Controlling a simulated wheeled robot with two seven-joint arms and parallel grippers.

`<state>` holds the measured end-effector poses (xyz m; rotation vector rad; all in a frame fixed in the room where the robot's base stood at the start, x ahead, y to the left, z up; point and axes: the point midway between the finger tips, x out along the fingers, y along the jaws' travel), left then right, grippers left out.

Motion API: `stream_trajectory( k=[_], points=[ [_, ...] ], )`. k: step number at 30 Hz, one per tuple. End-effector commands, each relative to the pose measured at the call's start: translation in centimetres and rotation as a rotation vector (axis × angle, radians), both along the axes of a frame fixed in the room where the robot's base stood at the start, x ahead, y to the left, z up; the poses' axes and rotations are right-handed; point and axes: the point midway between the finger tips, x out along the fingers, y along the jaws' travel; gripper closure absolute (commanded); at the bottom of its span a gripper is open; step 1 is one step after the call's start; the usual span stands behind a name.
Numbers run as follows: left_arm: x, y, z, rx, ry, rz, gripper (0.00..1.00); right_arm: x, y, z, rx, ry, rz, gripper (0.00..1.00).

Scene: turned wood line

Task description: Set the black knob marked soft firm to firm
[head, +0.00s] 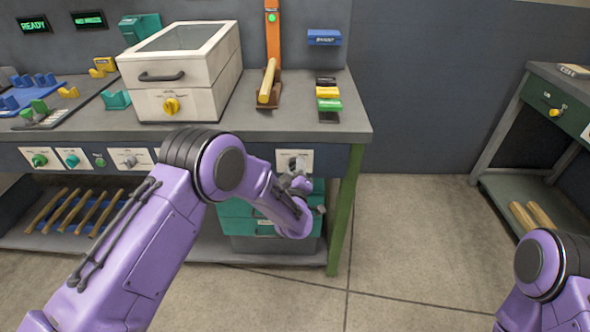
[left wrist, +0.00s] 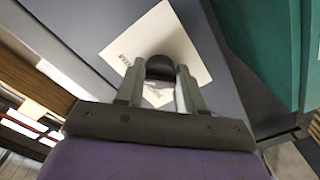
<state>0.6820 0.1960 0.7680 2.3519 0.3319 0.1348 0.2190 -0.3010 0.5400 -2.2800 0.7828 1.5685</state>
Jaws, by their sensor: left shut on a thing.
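The black knob (left wrist: 160,66) stands out from a white label plate (left wrist: 190,45) on the bench front. In the left wrist view it sits between the two fingers of my left gripper (left wrist: 158,76), which is shut on it. Small lettering on the plate shows beside the left finger and between the fingers, too blurred to read surely. Which way the knob points cannot be told. In the head view the plate (head: 307,154) is at the right end of the bench front, and my left gripper (head: 295,175) partly hides the knob. My right gripper is out of view.
Several other knobs, such as a grey one (head: 129,161) and a green one (head: 39,160), sit further left on the bench front. Teal drawers (head: 238,208) stand under the bench close to my left gripper. The floor to the right is clear.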

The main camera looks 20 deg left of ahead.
Motion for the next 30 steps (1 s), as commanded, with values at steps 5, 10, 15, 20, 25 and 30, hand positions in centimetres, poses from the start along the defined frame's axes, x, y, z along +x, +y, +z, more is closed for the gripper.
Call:
stream_trajectory(
  k=[5, 10, 15, 20, 25, 30],
  points=[
    [-0.1, -0.1, -0.1, 0.001, 0.003, -0.003, 0.37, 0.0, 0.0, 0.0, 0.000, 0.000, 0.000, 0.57],
    [0.0, 0.0, -0.1, 0.001, 0.002, -0.001, 0.37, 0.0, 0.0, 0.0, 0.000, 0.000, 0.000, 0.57],
    [-1.5, -0.6, -0.1, 0.001, 0.004, -0.003, 0.37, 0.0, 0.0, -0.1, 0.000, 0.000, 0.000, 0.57],
    [-5.3, -1.7, -0.2, 0.004, 0.005, -0.006, 0.37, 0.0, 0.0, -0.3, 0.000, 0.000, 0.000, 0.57],
    [-8.6, -2.7, -0.1, 0.002, 0.004, -0.005, 0.37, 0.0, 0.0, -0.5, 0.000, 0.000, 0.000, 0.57],
    [-10.1, -3.0, -0.1, 0.001, 0.003, -0.002, 0.37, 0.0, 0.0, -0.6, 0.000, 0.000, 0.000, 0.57]
  ],
)
